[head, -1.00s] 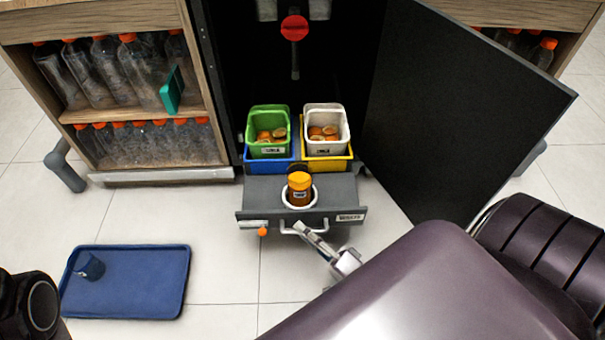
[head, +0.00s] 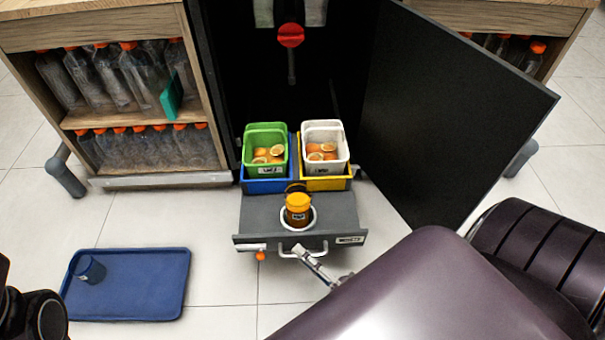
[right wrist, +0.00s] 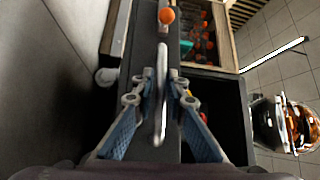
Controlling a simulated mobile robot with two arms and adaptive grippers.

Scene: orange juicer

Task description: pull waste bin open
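The waste bin (head: 258,215) is a dark grey pull-out drawer with a labelled front at the foot of the open black cabinet. It stands partly out over the floor. Its metal loop handle (head: 303,254) is at the front centre. My right gripper (head: 312,258) is at this handle. In the right wrist view the handle (right wrist: 162,75) lies between its two fingers, which are closed in on it. My left gripper does not show; only a dark part of my left arm is at the lower left.
A green bin (head: 264,130) and a white bin (head: 323,132) with orange halves sit in blue and yellow holders behind the drawer top. An orange-capped jar (head: 298,208) stands in its ring. The open black door (head: 450,110) is at right. A blue tray (head: 130,300) lies on the floor.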

